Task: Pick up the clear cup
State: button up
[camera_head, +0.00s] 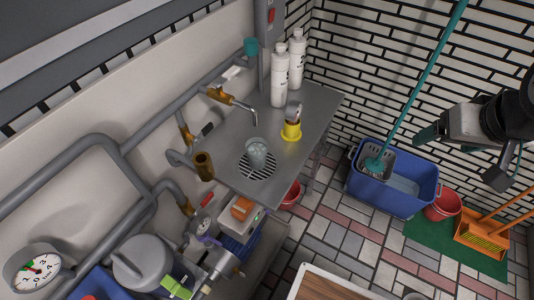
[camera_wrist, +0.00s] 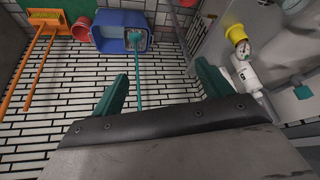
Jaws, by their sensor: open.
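The clear cup (camera_head: 257,153) stands upright over a round black-and-white drain grille (camera_head: 258,167) on the grey metal counter (camera_head: 225,148), below the brass tap. I cannot make it out with certainty in the wrist view. My gripper (camera_head: 428,136) is in the air at the right of the head view, well apart from the cup and the counter. In the wrist view my gripper (camera_wrist: 162,88) shows two green fingers spread wide, with only the distant mop handle and tiled wall seen between them.
The tap (camera_head: 232,98) reaches over the counter. A blue mop bucket (camera_head: 395,188) stands on the floor.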

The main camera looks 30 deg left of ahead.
jog(key=w+a+f+n+t+y, duration=0.1)
jog(key=w+a+f, duration=0.1)
jog(key=a, duration=0.3)
jog(key=w+a+f+n+y, duration=0.1)
jog(key=w+a+f, duration=0.15)
jog(key=a, duration=0.35)
jog(key=n+t+y, duration=0.3)
jog(key=n+y, duration=0.2)
jog(key=y, duration=0.2)
send_near(253, 143)
jog(key=a, duration=0.2)
jog(key=x, duration=0.5)
jog(key=w+d+x, duration=0.1)
jog(key=x, duration=0.1)
jog(key=shift+w+a+f, duration=0.2)
jog(key=shift+a+f, duration=0.05)
jog(key=shift+f, duration=0.25)
jog(key=c, duration=1.2)
jog(key=shift+o, duration=0.2)
jog(key=shift+r, duration=0.15)
